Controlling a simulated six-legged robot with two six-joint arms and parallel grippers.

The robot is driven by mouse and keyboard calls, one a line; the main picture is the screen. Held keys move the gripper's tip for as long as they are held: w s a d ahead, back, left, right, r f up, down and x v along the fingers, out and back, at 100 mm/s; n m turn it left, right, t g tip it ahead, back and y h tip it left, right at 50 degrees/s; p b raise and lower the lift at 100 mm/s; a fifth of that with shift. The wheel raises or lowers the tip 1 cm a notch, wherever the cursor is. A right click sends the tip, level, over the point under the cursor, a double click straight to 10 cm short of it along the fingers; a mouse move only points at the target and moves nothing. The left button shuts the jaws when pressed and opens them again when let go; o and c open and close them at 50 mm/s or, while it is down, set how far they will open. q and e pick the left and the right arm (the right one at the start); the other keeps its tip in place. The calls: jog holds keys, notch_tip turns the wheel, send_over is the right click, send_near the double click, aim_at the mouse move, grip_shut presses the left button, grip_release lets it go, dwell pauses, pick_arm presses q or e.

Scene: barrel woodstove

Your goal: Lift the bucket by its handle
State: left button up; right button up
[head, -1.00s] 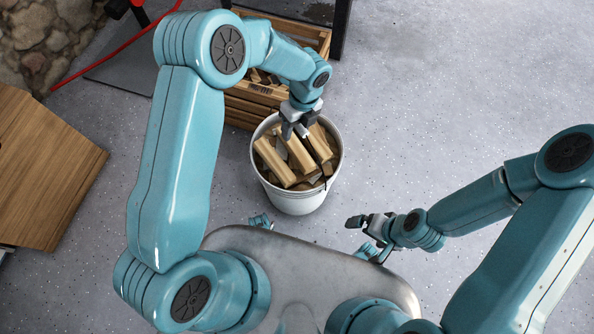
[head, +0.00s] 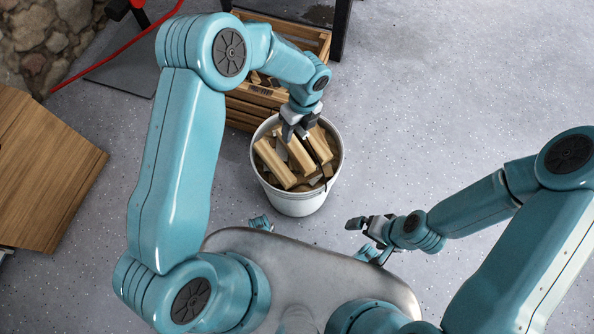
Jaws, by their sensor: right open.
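The white bucket (head: 298,202) stands upright on the floor, filled with split wood pieces (head: 284,160). A thin dark strip along the wood inside the bucket, on its right side, may be the handle (head: 321,161); I cannot tell for sure. My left gripper (head: 296,132) points down over the far part of the bucket's mouth, close above the wood. Its fingertips are small and partly lost against the wood, so whether it holds the handle is unclear. My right gripper (head: 358,223) is open and empty, to the right of the bucket and nearer to me.
A wooden crate (head: 243,112) with wood pieces stands just behind the bucket. A wooden board or box (head: 45,165) is at the left. A dark leg (head: 340,28) stands at the top. The grey floor (head: 440,90) to the right is clear.

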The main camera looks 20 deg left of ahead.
pick_arm(q)
grip_shut()
dwell(1.1)
jog(key=shift+w+r, duration=0.15)
